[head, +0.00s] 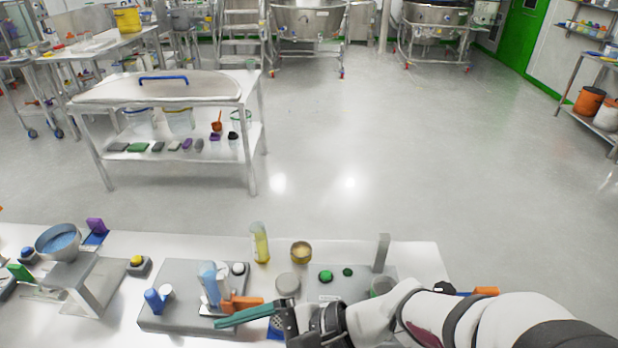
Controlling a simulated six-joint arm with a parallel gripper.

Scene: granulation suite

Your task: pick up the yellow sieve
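A small round yellow-gold dish-like piece (301,252), which looks like the yellow sieve, stands on the white bench near its back edge. It is upright and nothing covers it. My gripper (284,318) is low at the front of the bench, nearer the camera than the sieve and apart from it. A long teal bar (247,316) lies at the gripper's tip; I cannot tell whether the fingers hold it. The finger gap is too small and dark to read.
A yellow-filled tube (260,243) stands left of the sieve. A grey plate (347,284) with green knobs and a grey post (381,253) are at right. A blue bottle (211,284) stands at left.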

